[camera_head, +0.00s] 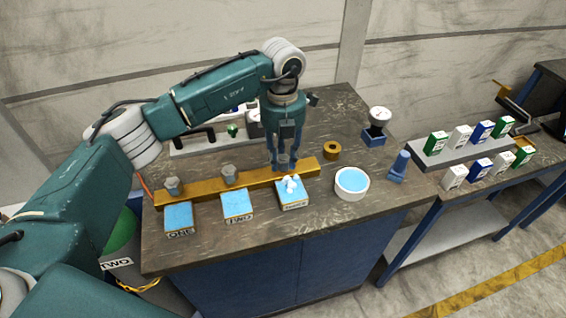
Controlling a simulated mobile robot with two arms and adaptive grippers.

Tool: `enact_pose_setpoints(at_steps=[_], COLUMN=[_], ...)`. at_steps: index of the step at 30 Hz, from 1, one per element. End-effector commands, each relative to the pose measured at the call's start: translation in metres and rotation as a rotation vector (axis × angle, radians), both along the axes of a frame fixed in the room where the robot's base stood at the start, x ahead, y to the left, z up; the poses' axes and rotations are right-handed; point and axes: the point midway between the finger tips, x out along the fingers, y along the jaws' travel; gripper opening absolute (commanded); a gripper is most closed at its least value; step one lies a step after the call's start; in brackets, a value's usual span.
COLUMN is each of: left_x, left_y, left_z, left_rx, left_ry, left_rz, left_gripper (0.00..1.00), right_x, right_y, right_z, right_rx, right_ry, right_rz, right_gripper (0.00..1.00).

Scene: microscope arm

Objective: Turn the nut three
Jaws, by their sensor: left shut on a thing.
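A golden bar (202,187) lies along the bench and carries a row of grey nuts. One nut (173,186) stands at its left end and another (229,174) near its middle. My left gripper (284,164) points down over the right part of the bar and is shut on the third nut, which its fingers mostly hide. Blue-topped blocks stand in front of the nuts: block ONE (180,218), block TWO (236,205) and a third block (292,197), with small white pieces on top and a label too small to read surely. My right gripper is not in view.
A round white dish with blue inside (351,183), a golden ring (332,151) and a blue stand (399,166) are right of the gripper. A microscope-like device (377,127) stands farther back.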

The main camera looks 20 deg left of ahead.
Motion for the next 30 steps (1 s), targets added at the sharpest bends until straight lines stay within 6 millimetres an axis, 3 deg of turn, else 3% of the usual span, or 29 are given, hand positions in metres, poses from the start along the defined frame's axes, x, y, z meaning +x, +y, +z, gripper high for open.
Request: enact_pose_setpoints(at_steps=[15,30], left_x=[-0.003,-0.003], left_y=[0.002,0.004], left_z=[-0.006,-0.005], left_rx=[0.000,-0.002], left_ry=[0.014,0.017], left_rz=[-0.491,-0.839], left_gripper=[0.03,0.02], right_x=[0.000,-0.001], right_y=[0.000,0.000], right_z=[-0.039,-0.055], right_rx=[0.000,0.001], right_ry=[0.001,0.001], right_rz=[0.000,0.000], right_gripper=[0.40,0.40])
